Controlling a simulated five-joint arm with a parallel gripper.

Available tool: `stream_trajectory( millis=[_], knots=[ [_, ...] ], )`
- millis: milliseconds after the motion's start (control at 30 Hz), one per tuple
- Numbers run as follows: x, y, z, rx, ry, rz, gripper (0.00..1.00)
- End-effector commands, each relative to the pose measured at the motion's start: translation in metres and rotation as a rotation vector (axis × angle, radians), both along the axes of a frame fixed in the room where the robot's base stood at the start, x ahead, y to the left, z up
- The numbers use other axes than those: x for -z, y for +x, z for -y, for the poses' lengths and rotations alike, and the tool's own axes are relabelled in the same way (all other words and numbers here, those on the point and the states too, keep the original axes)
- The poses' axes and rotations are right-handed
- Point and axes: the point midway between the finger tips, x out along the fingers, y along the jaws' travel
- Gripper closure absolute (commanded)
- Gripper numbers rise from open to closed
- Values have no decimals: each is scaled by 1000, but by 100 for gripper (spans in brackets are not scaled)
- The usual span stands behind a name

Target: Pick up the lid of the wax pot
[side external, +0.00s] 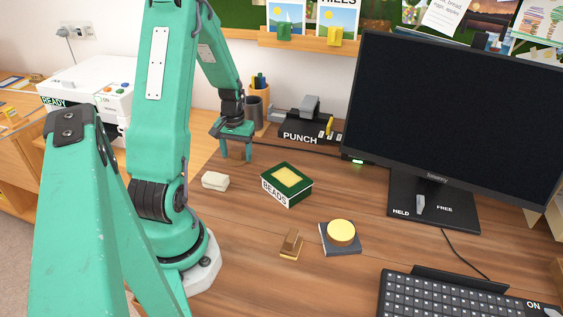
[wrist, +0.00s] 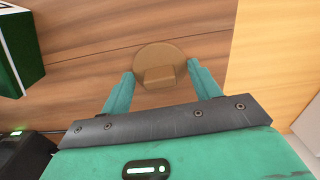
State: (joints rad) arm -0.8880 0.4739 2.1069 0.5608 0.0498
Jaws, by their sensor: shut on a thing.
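The lid (wrist: 159,76) is a round tan-brown disc with a block-shaped handle, seen from above in the wrist view. My gripper (wrist: 161,84) has one finger on each side of it and is shut on it. In the side view my gripper (side external: 236,158) points down at the back left of the desk, beyond the green box. Only a small brown part of the lid (side external: 238,157) shows there between the fingers. I cannot make out a pot under the lid, nor tell whether the lid is raised.
A green BEADS box (side external: 286,184), a pale block (side external: 215,181), a brown stamp-like piece (side external: 291,244) and a yellow disc on a dark base (side external: 341,233) stand nearer. The black PUNCH (side external: 310,130) and pen holder (side external: 260,100) are behind. A monitor (side external: 447,120) stands right.

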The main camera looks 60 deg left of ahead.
Motion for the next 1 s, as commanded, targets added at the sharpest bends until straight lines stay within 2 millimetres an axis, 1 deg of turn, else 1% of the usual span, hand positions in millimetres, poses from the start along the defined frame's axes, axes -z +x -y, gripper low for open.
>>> stream_trajectory(
  millis=[200, 367, 467, 667, 700, 1000],
  knots=[
    [-1, 0, 0, 0, 1, 1, 59],
    [-9, 0, 0, 0, 1, 1, 59],
    [-16, 0, -1, 0, 2, 2, 59],
    [-43, 0, -1, 0, 4, 3, 59],
    [-46, 3, 7, 5, 2, 2, 59],
    [-78, 22, 59, 7, 2, 2, 59]
  ],
)
